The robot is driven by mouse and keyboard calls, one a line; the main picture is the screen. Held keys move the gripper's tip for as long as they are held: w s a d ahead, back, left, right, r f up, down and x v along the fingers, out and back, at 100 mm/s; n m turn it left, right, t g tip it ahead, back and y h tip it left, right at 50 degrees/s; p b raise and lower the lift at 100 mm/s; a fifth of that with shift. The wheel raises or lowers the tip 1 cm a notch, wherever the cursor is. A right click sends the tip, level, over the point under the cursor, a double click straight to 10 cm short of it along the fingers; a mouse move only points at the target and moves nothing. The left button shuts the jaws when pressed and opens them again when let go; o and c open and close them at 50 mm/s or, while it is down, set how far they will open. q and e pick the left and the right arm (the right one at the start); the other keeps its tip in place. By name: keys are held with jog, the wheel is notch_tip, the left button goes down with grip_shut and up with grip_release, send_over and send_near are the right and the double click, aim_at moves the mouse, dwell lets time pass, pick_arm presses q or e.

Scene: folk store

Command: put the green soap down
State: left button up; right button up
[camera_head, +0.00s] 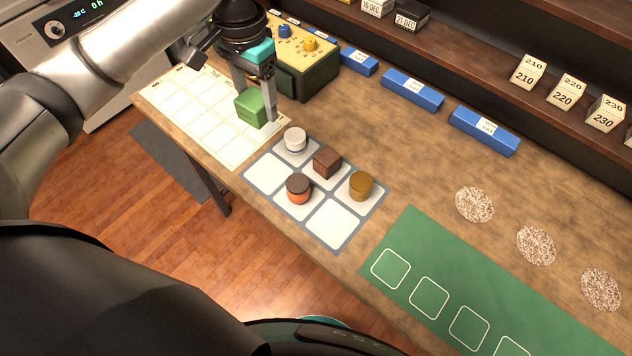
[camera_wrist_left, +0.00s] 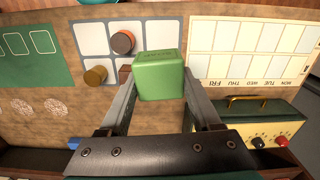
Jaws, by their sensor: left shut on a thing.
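The green soap (camera_head: 249,107) is a green block between the fingers of my left gripper (camera_head: 254,100), which is shut on it. In the head view it shows over the right end of the white calendar sheet (camera_head: 206,117). In the left wrist view the soap (camera_wrist_left: 160,75) sits between both fingertips, in front of the grid mat. I cannot tell whether it touches the surface below. My right gripper is not in view.
A grey mat with white squares (camera_head: 333,224) holds a white jar (camera_head: 295,139), a brown cube (camera_head: 327,162), a dark-topped orange jar (camera_head: 298,188) and a brown-gold jar (camera_head: 361,185). A yellow-topped box (camera_head: 318,72) stands behind the gripper. Blue boxes (camera_head: 412,90) line the back. A green mat (camera_head: 455,290) lies right.

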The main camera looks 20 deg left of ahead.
pick_arm(q)
jog(key=m+p, duration=0.1)
jog(key=p, duration=0.5)
send_over(335, 220)
notch_tip(335, 220, down, 20)
jog(key=b, duration=0.3)
jog(key=shift+r, duration=0.25)
jog(key=shift+f, duration=0.15)
jog(key=o, duration=1.5)
jog(key=shift+c, duration=0.2)
notch_tip(335, 220, up, 12)
jog(key=p, duration=0.2)
